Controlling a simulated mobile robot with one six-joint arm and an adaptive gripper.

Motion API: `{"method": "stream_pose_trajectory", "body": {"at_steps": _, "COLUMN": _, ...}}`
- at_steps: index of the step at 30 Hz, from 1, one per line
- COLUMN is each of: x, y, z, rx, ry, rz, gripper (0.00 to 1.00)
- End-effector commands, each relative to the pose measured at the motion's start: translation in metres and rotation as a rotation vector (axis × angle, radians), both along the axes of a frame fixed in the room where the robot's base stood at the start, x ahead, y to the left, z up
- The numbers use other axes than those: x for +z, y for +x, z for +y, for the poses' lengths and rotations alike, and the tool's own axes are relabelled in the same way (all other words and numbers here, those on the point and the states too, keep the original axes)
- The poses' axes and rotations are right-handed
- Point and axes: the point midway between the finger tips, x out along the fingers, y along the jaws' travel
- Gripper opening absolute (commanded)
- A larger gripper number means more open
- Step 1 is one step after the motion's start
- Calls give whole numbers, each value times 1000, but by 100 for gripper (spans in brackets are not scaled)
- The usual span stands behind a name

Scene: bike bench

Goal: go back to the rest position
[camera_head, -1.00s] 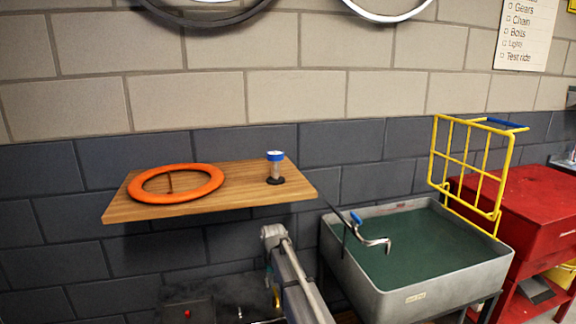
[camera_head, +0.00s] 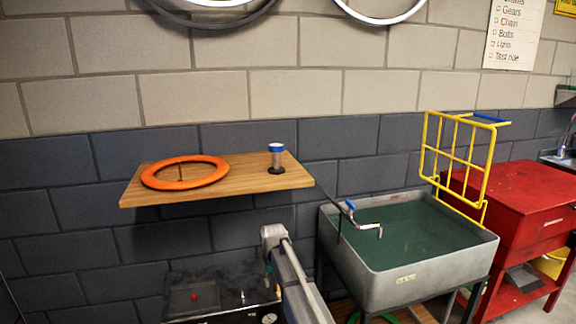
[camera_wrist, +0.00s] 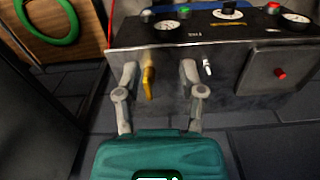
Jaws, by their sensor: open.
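My gripper (camera_wrist: 158,78) shows in the wrist view with its two fingers apart and nothing between them. It points toward the front of a dark box with dials (camera_wrist: 190,50). A small yellow part (camera_wrist: 149,82) on that box shows close to the left finger; I cannot tell whether they touch. In the head view my arm (camera_head: 290,275) reaches down at the bottom middle, in front of the wall, and the fingers there are hard to make out.
A wooden shelf (camera_head: 240,181) holds an orange ring (camera_head: 158,184) and a blue-capped jar (camera_head: 276,160). A grey sink (camera_head: 400,285) with green water stands right of my arm. A yellow rack (camera_head: 455,160) and red cabinet (camera_head: 530,195) are farther right. A green ring (camera_wrist: 47,38) lies at the wrist view's upper left.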

Motion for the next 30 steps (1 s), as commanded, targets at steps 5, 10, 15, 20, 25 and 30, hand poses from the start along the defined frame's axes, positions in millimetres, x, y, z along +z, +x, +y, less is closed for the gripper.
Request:
{"method": "stream_pose_trajectory", "body": {"at_steps": 5, "x": 0, "y": 0, "z": 0, "rx": 0, "ry": 0, "rz": 0, "gripper": 51}}
{"method": "stream_pose_trajectory", "body": {"at_steps": 10, "x": -7, "y": -13, "z": -15, "rx": -12, "ry": 0, "rz": 0, "gripper": 51}}
{"method": "stream_pose_trajectory", "body": {"at_steps": 15, "x": -13, "y": -28, "z": -32, "rx": -26, "ry": 0, "rz": 0, "gripper": 51}}
{"method": "stream_pose_trajectory", "body": {"at_steps": 20, "x": -22, "y": -48, "z": -53, "rx": -44, "ry": 0, "rz": 0, "gripper": 51}}
{"method": "stream_pose_trajectory", "body": {"at_steps": 25, "x": -35, "y": -78, "z": -83, "rx": -72, "ry": 0, "rz": 0, "gripper": 51}}
{"method": "stream_pose_trajectory", "body": {"at_steps": 30, "x": -55, "y": -128, "z": -126, "rx": -115, "ry": 0, "rz": 0, "gripper": 51}}
